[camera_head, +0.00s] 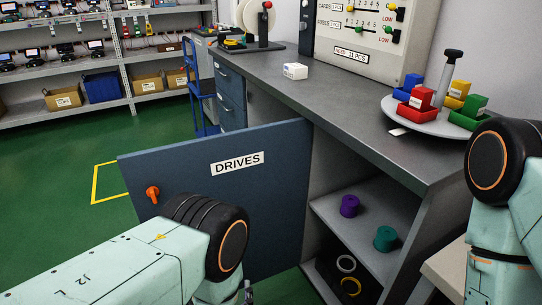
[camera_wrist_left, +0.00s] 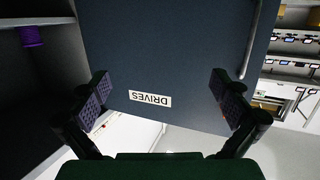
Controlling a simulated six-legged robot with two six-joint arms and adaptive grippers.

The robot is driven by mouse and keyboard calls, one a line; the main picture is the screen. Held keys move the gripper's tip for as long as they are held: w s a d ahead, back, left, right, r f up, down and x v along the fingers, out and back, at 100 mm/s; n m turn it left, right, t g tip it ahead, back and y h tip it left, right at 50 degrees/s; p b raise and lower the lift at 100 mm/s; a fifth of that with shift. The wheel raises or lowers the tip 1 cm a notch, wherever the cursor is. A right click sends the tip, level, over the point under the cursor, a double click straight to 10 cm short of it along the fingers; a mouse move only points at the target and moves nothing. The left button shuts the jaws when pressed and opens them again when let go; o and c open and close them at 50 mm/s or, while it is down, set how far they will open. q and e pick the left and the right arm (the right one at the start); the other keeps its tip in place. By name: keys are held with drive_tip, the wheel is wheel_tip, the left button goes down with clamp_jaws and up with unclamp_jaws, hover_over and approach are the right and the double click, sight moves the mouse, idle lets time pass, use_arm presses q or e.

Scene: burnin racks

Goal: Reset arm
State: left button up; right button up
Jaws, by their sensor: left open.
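My left arm (camera_head: 150,255) comes in from the lower left of the head view, in front of the blue cabinet door (camera_head: 270,190). My left gripper (camera_wrist_left: 163,100) shows in the left wrist view, open with nothing between its fingers. Beyond the fingers is the door (camera_wrist_left: 180,50) with its DRIVES label upside down; I cannot tell the exact gap. In the head view the left gripper is almost wholly hidden behind the arm. My right arm (camera_head: 500,215) is at the right edge of the head view, and its gripper is out of view.
The door stands open with an orange knob (camera_head: 153,193). The grey counter (camera_head: 340,100) carries a white box (camera_head: 295,71) and a round tray (camera_head: 400,113) with coloured bins. Green floor lies left.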

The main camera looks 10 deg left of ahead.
use_arm(q)
drive_tip(key=shift+w, duration=0.1)
drive_tip(key=b+x, duration=0.4)
drive_tip(key=x, duration=0.3)
idle(0.7)
drive_tip(key=shift+w+f, duration=0.1)
drive_tip(key=shift+a, duration=0.1)
